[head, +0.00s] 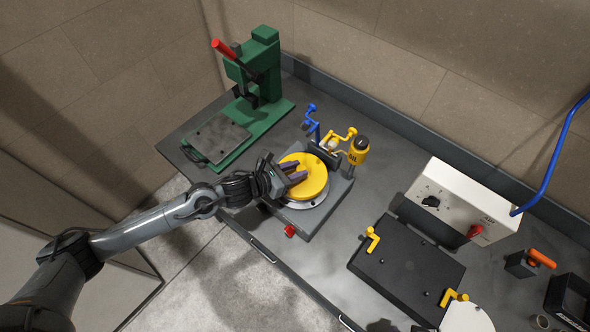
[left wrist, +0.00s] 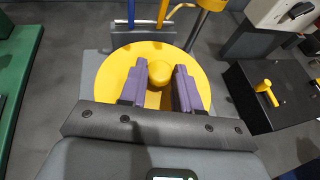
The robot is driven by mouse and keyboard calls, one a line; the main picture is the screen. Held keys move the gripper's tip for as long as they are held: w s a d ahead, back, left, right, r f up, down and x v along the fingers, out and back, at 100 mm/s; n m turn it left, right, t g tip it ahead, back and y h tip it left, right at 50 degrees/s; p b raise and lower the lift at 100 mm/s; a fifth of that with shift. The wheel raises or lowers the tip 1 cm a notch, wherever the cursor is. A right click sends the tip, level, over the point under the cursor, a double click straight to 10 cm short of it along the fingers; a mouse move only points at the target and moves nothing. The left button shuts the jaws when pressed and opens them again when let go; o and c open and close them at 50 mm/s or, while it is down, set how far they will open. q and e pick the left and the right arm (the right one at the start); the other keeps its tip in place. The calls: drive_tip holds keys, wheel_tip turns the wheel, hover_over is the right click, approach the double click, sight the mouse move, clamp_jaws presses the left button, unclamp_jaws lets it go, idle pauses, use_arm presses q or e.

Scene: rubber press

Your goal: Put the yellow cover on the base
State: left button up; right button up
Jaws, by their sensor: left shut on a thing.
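The round yellow cover (head: 313,178) is over the grey base (head: 319,205) on the bench, and a light round rim shows beneath its front edge. Whether the cover rests fully on the base cannot be told. My left gripper (head: 293,172) reaches in from the left over the cover. In the left wrist view, the purple fingers of my left gripper (left wrist: 160,85) stand on both sides of the cover's central knob (left wrist: 160,72), shut on it. The yellow disc (left wrist: 115,75) spreads around the fingers. My right gripper is not in view.
A green press (head: 262,60) with a red handle stands at the back left. Blue (head: 311,122) and yellow (head: 343,138) levers and a yellow cylinder (head: 358,151) rise behind the cover. A black plate (head: 405,270) and a white control box (head: 460,200) are to the right.

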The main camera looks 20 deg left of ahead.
use_arm(q)
drive_tip(key=shift+f, duration=0.15)
drive_tip(key=o, duration=1.1)
drive_tip(key=shift+r+p, duration=0.45)
drive_tip(key=shift+r, duration=0.5)
drive_tip(key=shift+r+p, duration=1.45)
drive_tip(key=shift+r, duration=1.15)
